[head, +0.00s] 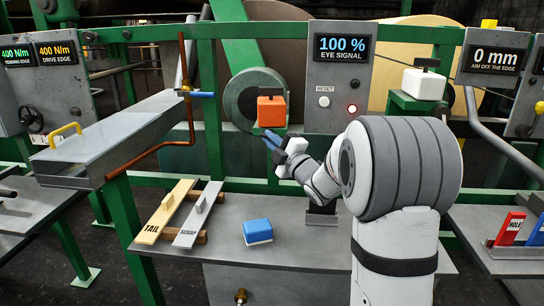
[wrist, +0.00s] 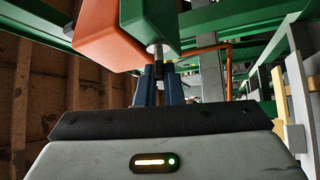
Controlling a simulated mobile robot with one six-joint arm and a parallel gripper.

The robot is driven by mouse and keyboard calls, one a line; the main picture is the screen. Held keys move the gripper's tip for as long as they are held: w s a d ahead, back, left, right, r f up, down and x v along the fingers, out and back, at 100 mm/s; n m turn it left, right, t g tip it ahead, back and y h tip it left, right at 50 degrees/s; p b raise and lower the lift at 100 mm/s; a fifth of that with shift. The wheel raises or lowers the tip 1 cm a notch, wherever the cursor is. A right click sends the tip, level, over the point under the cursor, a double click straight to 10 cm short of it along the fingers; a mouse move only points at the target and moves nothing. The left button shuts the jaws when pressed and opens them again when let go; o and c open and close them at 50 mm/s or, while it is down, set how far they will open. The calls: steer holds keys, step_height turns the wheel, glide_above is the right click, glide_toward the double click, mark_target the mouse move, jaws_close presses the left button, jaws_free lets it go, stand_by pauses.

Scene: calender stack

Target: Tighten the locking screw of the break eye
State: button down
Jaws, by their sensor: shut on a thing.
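The break eye appears to be the orange box (head: 271,111) on the green frame, left of the eye signal panel. In the wrist view the orange box (wrist: 108,32) sits beside a green block (wrist: 152,22). The locking screw (wrist: 157,49) sticks out under that block, with a pale collar and a darker lower end. My gripper (head: 271,141) is just below the orange box. In the wrist view its dark blue fingers (wrist: 158,88) are shut on the screw's lower end. The fingers hide part of the screw. The head view does not show the screw clearly.
A white box (head: 424,84) stands to the right. The bench (head: 215,262) below holds a blue block (head: 257,231) and the TAIL (head: 165,212) and SCRAP (head: 198,213) boards.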

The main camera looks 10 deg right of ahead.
steer(key=shift+f+m+t+b, duration=0.15)
steer(key=shift+m+t+b, duration=0.4)
steer(key=shift+b, duration=0.45)
steer(key=c, duration=1.6)
jaws_free()
steer(key=shift+o, duration=0.2)
